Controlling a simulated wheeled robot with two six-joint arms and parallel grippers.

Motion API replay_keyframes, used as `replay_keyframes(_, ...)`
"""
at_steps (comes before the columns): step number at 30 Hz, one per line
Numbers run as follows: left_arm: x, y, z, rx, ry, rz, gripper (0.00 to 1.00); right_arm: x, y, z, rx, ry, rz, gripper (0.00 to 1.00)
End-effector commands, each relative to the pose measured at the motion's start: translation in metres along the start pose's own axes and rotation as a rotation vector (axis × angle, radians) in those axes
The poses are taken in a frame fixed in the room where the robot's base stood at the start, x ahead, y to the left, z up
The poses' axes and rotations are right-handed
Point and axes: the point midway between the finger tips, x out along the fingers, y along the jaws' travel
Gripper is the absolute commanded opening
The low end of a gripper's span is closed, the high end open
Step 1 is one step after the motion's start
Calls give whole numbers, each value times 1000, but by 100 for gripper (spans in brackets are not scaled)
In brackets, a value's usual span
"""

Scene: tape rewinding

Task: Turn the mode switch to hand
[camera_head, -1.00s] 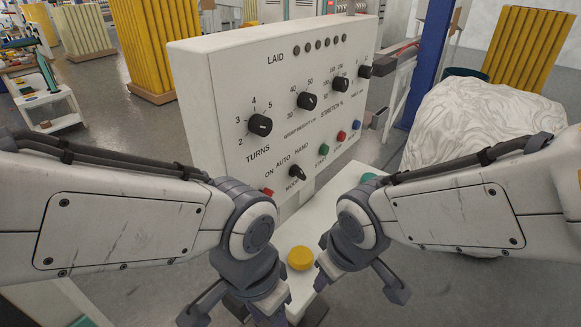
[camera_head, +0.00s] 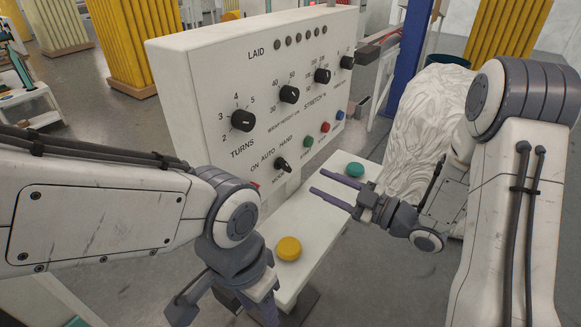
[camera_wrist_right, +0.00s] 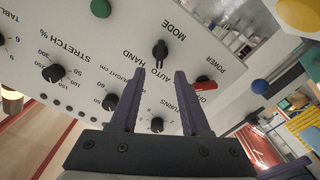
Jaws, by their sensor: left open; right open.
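The mode switch (camera_head: 282,165) is a small black knob low on the white panel, with AUTO and HAND printed above it and MODE below. It also shows in the right wrist view (camera_wrist_right: 160,50), just beyond the fingertips; I cannot tell which label it points at. My right gripper (camera_head: 319,181) is open and empty, to the right of the switch and apart from it, its fingers pointing left toward the panel. It also shows open in the right wrist view (camera_wrist_right: 156,76). My left gripper (camera_head: 222,308) is open at the bottom, partly cut off, below the panel.
Black dials (camera_head: 242,121) sit above the switch. A red power switch (camera_wrist_right: 206,85) is beside it. Green, red and blue buttons (camera_head: 325,127) are to the right. A yellow button (camera_head: 288,248) and a teal button (camera_head: 354,169) stand on the white ledge (camera_head: 307,243).

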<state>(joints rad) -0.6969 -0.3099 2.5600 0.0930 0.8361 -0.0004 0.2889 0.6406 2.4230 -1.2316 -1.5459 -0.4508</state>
Motion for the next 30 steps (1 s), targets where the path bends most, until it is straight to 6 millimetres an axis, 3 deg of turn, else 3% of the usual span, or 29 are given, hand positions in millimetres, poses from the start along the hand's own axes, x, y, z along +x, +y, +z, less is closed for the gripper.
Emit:
replay_keyframes(15, -28, 2, -2, 0, 0, 0, 50, 86, 0, -2, 0, 1, -4, 46)
replay_keyframes(21, -30, 2, -2, 0, 0, 0, 50, 99, 0, -1, 0, 0, -2, 46)
replay_keyframes(29, -30, 2, -2, 0, 0, 0, 50, 100, -1, 0, 1, -1, -1, 46)
replay_keyframes(30, -30, 2, -2, 0, 0, 0, 50, 100, -1, 0, 1, -1, -1, 31)
